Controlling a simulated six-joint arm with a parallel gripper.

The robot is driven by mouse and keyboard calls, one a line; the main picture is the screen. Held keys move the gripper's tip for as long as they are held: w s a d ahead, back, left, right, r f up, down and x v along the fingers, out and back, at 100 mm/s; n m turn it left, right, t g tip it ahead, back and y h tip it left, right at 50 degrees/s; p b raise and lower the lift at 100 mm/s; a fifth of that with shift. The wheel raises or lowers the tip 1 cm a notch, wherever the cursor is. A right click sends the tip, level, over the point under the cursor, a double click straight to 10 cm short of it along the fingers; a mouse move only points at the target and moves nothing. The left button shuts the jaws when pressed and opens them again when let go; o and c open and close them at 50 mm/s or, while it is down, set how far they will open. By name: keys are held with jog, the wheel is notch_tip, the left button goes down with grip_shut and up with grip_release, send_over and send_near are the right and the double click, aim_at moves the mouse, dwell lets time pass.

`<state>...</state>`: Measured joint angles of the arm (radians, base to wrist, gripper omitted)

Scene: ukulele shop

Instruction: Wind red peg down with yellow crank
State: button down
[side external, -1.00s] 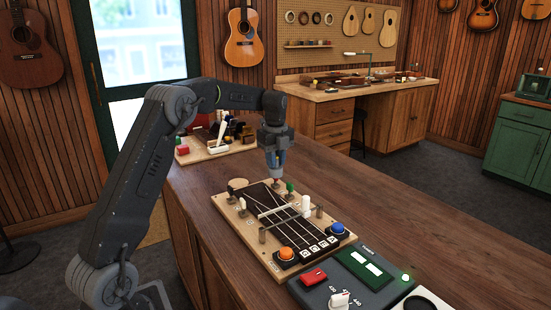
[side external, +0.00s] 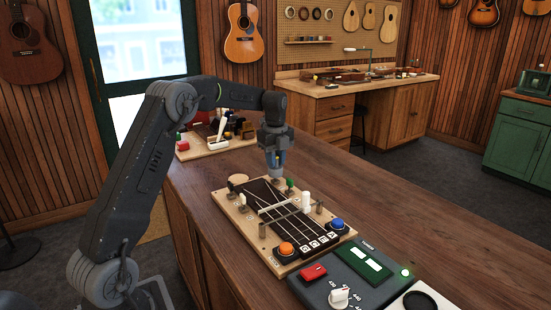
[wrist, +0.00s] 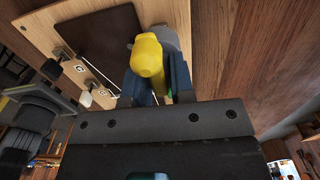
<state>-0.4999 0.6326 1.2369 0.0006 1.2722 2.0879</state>
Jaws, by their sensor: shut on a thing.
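My gripper (side external: 275,160) points down over the far end of the wooden string board (side external: 228,224). In the wrist view its blue fingers (wrist: 153,85) are shut around the yellow crank (wrist: 147,58). The crank's grey lower end (side external: 277,181) shows just under the fingers, at the board's far edge. I cannot see a red peg; the gripper and crank may hide it. A black peg (side external: 231,186) and a white peg (side external: 242,200) stand on the left, a green peg (side external: 290,183) just right of the gripper.
A grey tuner box (side external: 350,280) is in front. A tool tray (side external: 205,145) lies behind. The bench's right side is clear.

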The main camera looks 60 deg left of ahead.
dwell(0.3)
jog(key=shift+m, duration=1.5)
jog(key=shift+m, duration=1.5)
jog(key=m, duration=0.3)
